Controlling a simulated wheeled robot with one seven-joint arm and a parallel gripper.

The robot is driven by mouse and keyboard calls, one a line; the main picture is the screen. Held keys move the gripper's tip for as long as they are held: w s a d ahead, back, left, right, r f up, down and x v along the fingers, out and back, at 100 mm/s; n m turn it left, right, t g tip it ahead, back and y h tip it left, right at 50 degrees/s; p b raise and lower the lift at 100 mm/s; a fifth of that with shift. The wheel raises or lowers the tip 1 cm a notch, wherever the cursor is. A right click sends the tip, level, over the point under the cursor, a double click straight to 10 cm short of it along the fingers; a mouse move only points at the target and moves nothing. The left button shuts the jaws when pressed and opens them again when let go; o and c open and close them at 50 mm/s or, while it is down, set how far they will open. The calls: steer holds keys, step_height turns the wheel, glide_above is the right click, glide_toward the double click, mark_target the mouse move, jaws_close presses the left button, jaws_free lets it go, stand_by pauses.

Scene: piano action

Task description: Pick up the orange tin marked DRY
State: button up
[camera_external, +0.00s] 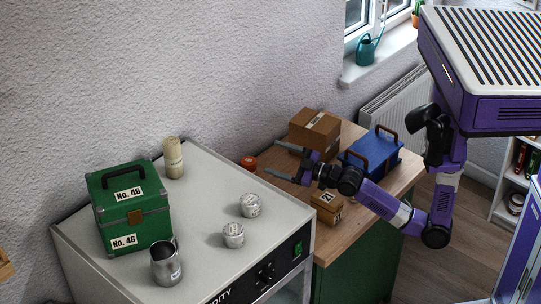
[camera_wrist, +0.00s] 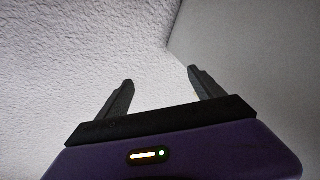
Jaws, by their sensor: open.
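An orange-red tin (camera_external: 249,162) sits at the left part of the wooden worktop, close to the wall and the edge of the grey cabinet. Its marking is too small to read. My gripper (camera_external: 282,162) is open and empty, to the right of the tin, with its fingers pointing left toward it. I cannot tell the exact height of the fingers over the worktop. In the wrist view my two fingers (camera_wrist: 160,85) stand apart with only wall and a plain grey surface beyond them; the tin does not show there.
A cardboard box (camera_external: 314,132), a blue toolbox (camera_external: 371,153) and a small numbered box (camera_external: 326,208) stand around my gripper on the wooden worktop (camera_external: 305,230). The grey cabinet (camera_external: 205,200) bears a green case (camera_external: 130,207), a metal jug (camera_external: 166,264), two pale tins and a cream cylinder (camera_external: 173,158).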

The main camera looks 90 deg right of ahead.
steer(key=w+d, duration=0.2)
steer(key=d, duration=0.3)
steer(key=m+g+b, duration=0.4)
steer(key=m+g, duration=0.2)
steer(key=m, duration=0.2)
glide_toward(248, 165)
steer(key=d+f, duration=0.1)
steer(key=w+d+f, duration=0.1)
steer(key=d, duration=0.1)
steer(key=w+d+f, duration=0.1)
steer(key=d, duration=0.1)
steer(key=shift+d, duration=0.15)
steer(key=shift+a+f+p+x, duration=0.1)
steer(key=shift+a+p+x, duration=0.05)
steer(key=shift+x, duration=0.95)
steer(key=shift+a+f+p+x, duration=0.1)
steer(key=shift+a+p+x, duration=0.1)
steer(key=shift+x, duration=0.9)
steer(key=shift+a+f+p+x, duration=0.1)
steer(key=shift+p+x, duration=0.05)
steer(key=shift+x, duration=0.95)
steer(key=shift+w, duration=0.2)
steer(key=shift+c, duration=0.3)
steer(key=shift+r, duration=0.1)
steer(key=c, duration=1.5)
steer(key=shift+r, duration=0.1)
